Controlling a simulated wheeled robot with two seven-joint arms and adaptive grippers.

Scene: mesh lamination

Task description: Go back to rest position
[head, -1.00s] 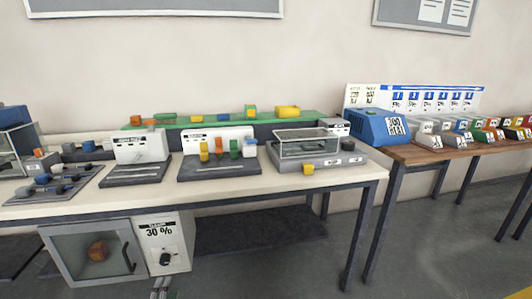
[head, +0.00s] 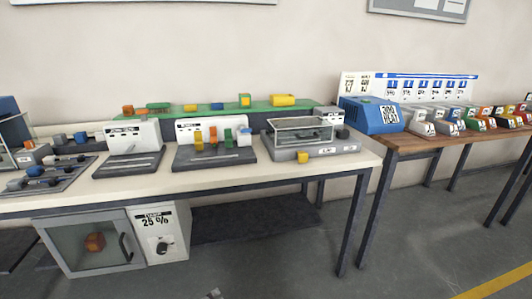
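No gripper shows clearly in the head view. A small grey sliver (head: 213,294) at the bottom edge may be the tip of one of my grippers, probably the right. Whether it is open or shut is hidden below the frame. Under the pale table (head: 330,172) stands a grey cabinet with a glass door (head: 75,255) and a brown-orange block (head: 95,242) inside. Its white control panel (head: 175,215) reads 25 % above a dark dial (head: 162,249). The door looks closed. No gripper touches the dial or the door.
A green shelf (head: 215,106) runs behind. A wooden table (head: 420,138) stands at right with a blue box (head: 372,115). The floor (head: 410,245) at lower right is clear.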

